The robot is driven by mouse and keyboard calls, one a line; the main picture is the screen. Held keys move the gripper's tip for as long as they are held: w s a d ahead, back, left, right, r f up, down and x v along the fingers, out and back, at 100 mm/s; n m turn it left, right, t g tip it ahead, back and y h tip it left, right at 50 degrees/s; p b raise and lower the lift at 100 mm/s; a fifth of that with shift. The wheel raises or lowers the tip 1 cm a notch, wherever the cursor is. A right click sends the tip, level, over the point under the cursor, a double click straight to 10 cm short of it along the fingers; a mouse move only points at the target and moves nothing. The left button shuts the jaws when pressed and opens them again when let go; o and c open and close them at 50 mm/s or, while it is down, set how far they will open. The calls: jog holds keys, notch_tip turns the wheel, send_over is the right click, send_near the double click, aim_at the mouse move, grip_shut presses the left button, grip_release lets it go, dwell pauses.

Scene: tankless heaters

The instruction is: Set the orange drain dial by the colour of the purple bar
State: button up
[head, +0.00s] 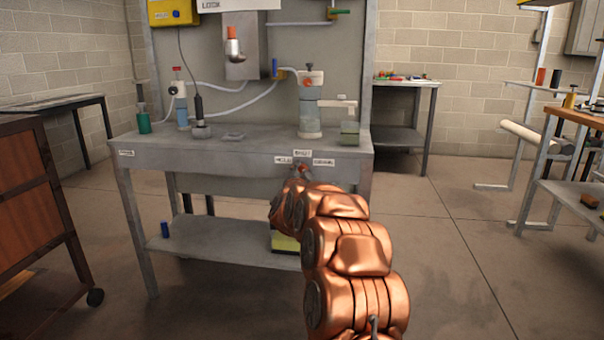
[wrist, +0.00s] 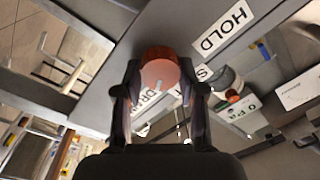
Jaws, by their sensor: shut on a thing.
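The orange drain dial (wrist: 160,66) sits on the grey bench's front edge, between the two fingers of my gripper (wrist: 158,88). The fingers are shut on its sides. A short pale pointer mark shows on the dial's face, slanting toward the lower left in the wrist view. A HOLD label (wrist: 222,27) is at the upper right of the dial; a partly hidden label and a DRAIN label (wrist: 152,100) lie around it. In the head view my arm covers most of the dial, with a bit of orange (head: 303,168) under the labels. I cannot make out a purple bar.
The grey bench (head: 220,153) carries a clear vessel with an orange cap (head: 310,105), a green bottle (head: 143,120) and hoses. A yellow box (head: 172,12) hangs above. A brown cabinet (head: 35,200) stands at the left.

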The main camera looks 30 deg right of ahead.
jog(key=o, duration=1.1)
jog(key=shift+o, duration=0.2)
jog(key=v, duration=1.2)
jog(key=shift+f, duration=0.1)
jog(key=shift+c, duration=0.2)
